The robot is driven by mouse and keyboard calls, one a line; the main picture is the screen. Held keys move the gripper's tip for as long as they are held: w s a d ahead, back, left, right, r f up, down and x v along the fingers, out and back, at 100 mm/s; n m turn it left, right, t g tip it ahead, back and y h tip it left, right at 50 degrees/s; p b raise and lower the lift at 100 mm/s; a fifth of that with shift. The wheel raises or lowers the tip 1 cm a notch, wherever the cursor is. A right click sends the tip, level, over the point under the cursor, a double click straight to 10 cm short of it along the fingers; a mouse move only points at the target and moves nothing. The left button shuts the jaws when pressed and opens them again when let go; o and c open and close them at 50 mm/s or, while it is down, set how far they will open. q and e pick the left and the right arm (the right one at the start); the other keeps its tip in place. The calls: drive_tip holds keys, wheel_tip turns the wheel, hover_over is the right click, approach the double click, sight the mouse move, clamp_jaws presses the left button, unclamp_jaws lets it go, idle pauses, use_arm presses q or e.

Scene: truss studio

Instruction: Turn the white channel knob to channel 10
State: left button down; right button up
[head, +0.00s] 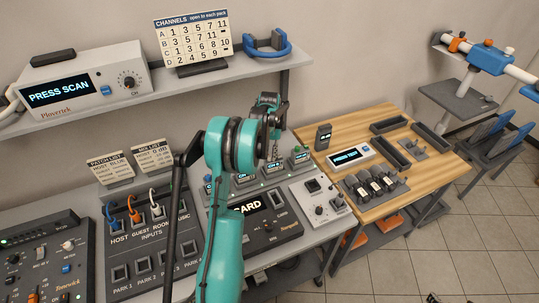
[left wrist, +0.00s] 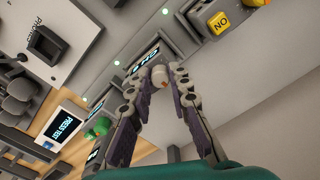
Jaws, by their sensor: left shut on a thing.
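My left gripper (left wrist: 160,74) is shut on a small white knob (left wrist: 160,78), held between its fingertips in the left wrist view. A small lit display (left wrist: 143,61) sits right beside the fingertips; its text starts with CH, and the digit is hard to read. In the head view my left gripper (head: 274,152) is pointed down at the row of small channel units (head: 273,169) behind the CARD panel (head: 252,207). The knob is hidden there, and its pointer setting cannot be read. My right gripper is not in view.
A channels chart (head: 193,41) stands on the shelf above, beside a PRESS SCAN box (head: 85,84). A patch panel (head: 150,230) with plugged cables is to the left. A wooden table (head: 420,165) with a PRESS TEST display (head: 350,157) is to the right.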

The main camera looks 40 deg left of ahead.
use_arm(q)
drive_tip(key=m, duration=0.4)
drive_tip(key=shift+m, duration=0.3)
drive_tip(key=m, duration=0.4)
drive_tip(key=shift+a+m, duration=0.1)
drive_tip(key=shift+m, duration=0.2)
drive_tip(key=m, duration=0.4)
drive_tip(key=shift+m, duration=2.5)
drive_tip(key=c, duration=1.7)
unclamp_jaws()
